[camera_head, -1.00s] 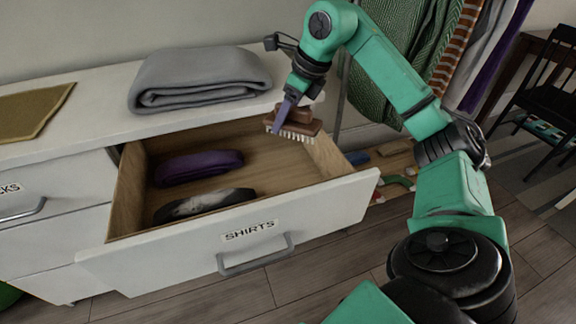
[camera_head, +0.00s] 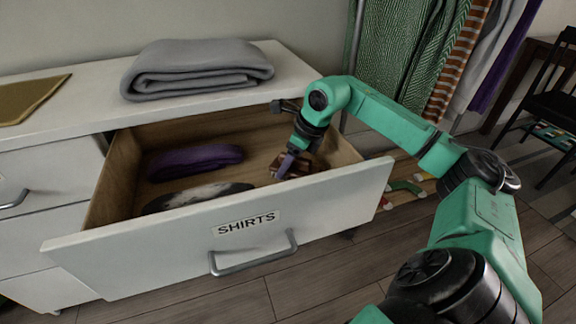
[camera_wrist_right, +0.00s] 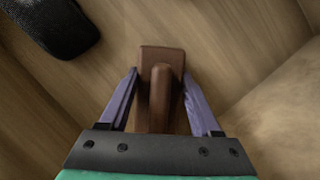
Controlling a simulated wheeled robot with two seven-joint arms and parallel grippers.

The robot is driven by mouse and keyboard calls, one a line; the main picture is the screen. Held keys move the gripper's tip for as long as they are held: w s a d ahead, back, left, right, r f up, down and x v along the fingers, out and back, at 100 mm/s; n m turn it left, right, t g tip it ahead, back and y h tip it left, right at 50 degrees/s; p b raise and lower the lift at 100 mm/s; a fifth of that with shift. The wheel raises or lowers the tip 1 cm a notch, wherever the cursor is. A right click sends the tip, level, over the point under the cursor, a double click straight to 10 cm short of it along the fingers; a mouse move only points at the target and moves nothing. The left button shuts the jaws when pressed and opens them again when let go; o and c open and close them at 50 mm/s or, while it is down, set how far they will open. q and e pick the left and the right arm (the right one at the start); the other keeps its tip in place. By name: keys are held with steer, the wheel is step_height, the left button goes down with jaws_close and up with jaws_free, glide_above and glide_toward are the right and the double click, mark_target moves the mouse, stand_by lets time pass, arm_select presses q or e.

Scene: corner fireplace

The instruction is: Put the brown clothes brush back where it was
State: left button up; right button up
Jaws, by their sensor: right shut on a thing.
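The brown clothes brush (camera_head: 290,164) is inside the open drawer labelled SHIRTS (camera_head: 215,238), at its right part. My right gripper (camera_head: 291,160) reaches down into the drawer and is shut on the brush. In the right wrist view the brush (camera_wrist_right: 160,62) lies between the two purple fingers of my gripper (camera_wrist_right: 159,92), with the wooden drawer floor around it. I cannot tell whether the brush touches the floor. My left gripper is not in view.
A rolled purple garment (camera_head: 194,160) and a black-and-white one (camera_head: 195,197) lie left in the drawer. A folded grey blanket (camera_head: 197,70) and an olive cloth (camera_head: 30,97) are on the dresser top (camera_head: 95,112). Clothes (camera_head: 405,60) hang at the right.

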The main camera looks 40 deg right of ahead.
steer(key=o, duration=1.2)
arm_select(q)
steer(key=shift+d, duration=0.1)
arm_select(e)
steer(key=shift+r, duration=0.2)
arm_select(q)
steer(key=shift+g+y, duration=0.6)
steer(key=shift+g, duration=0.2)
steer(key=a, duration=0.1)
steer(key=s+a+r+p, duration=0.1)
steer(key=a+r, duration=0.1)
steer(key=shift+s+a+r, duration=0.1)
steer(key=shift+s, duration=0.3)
arm_select(e)
steer(key=v, duration=1.1)
steer(key=shift+s+r, duration=0.15)
steer(key=shift+r, duration=0.2)
